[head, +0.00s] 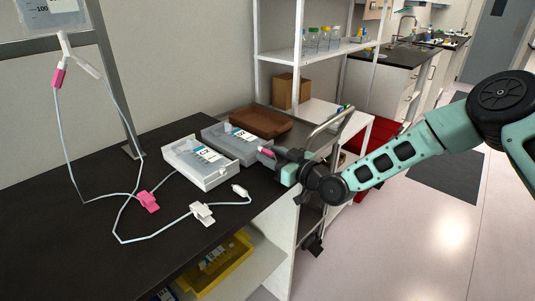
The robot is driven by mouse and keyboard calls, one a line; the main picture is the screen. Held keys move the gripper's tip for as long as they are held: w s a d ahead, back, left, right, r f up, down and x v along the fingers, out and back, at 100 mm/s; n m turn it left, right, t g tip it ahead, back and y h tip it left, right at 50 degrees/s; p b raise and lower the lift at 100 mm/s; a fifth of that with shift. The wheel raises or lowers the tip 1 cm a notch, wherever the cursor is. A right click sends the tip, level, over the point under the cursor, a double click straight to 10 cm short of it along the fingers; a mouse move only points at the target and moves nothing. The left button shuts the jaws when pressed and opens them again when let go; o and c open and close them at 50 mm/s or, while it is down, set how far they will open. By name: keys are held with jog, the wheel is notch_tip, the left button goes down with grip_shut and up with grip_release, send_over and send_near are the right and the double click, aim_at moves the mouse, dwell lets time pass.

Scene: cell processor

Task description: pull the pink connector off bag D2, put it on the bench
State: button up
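A pink connector (266,152) shows at the near right end of the grey-blue tray (222,150), right beside my gripper (277,158). A labelled bag (240,137) lies in that tray; its label is too small to read surely. My gripper reaches in from the right at the bench's edge. Its fingertips are small and partly hidden, so I cannot tell whether they are closed on the connector. A second labelled bag lies in the white tray (203,178) to the left. The dark bench (100,235) has bare room at its front left.
Tubing with a pink clamp (148,201), a white clamp (202,213) and a white end piece (240,190) lies on the bench. It runs up to a hanging bag (50,15) with another pink piece (58,77). A brown tray (260,121) sits behind.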

aim_at(273, 156)
grip_shut()
jog(key=shift+s+d, duration=0.15)
jog(key=shift+d, duration=0.05)
jog(key=shift+s+d, duration=0.2)
jog(key=shift+d, duration=0.1)
jog(key=shift+s+d, duration=0.1)
jog(key=shift+v, duration=0.95)
jog(key=shift+s+d+b, duration=0.1)
jog(key=shift+d+b, duration=0.05)
jog(key=shift+b, duration=0.15)
jog(key=shift+f+b, duration=1.2)
jog(key=shift+f, duration=0.05)
